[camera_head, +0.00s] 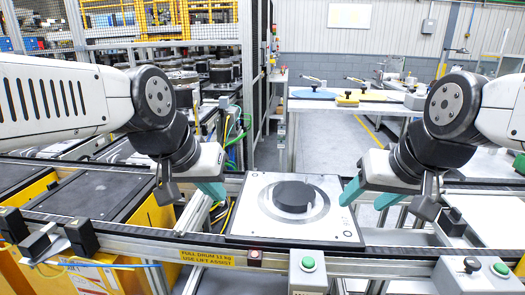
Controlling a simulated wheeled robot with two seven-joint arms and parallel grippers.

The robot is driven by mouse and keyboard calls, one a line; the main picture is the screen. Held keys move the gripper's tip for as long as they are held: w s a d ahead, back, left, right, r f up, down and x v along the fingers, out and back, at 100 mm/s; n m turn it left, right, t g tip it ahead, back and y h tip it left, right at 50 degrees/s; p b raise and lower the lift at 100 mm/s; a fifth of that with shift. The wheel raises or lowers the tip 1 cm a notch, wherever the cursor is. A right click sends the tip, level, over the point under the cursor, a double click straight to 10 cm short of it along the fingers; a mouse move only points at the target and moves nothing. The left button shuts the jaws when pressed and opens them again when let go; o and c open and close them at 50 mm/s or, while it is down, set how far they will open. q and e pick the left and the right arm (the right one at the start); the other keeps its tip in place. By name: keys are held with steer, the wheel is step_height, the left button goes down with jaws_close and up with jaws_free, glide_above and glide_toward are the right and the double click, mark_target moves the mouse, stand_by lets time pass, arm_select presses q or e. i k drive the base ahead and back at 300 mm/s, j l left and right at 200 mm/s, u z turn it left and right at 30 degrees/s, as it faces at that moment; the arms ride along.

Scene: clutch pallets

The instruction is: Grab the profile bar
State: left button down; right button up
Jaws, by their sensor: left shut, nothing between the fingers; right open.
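A long aluminium profile rail (140,234) runs along the front of the conveyor; I see no separate loose bar and cannot tell if this rail is the profile bar. My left gripper (215,192) has teal fingers, shut and empty, above the conveyor just left of the pallet. My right gripper (362,199) is open and empty, its teal fingers pointing down and left near the pallet's right edge. Both grippers are behind the front rail and apart from it.
A grey square pallet (247,226) with a dark round disc (294,195) lies between my grippers. Push-button boxes (308,272) stand at the front. Black blocks (82,236) sit at the front left. A table (300,103) with coloured discs stands behind.

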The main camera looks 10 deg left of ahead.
mark_target(185, 222)
steer(key=i+j+u, duration=0.1)
steer(key=j+u, duration=0.15)
steer(key=j, duration=0.15)
steer(key=i+j+u, duration=0.1)
steer(key=j+u, duration=0.2)
steer(key=i+j+u, duration=0.25)
steer(key=j, duration=0.2)
steer(key=j+u, duration=0.25)
steer(key=i+j, duration=0.05)
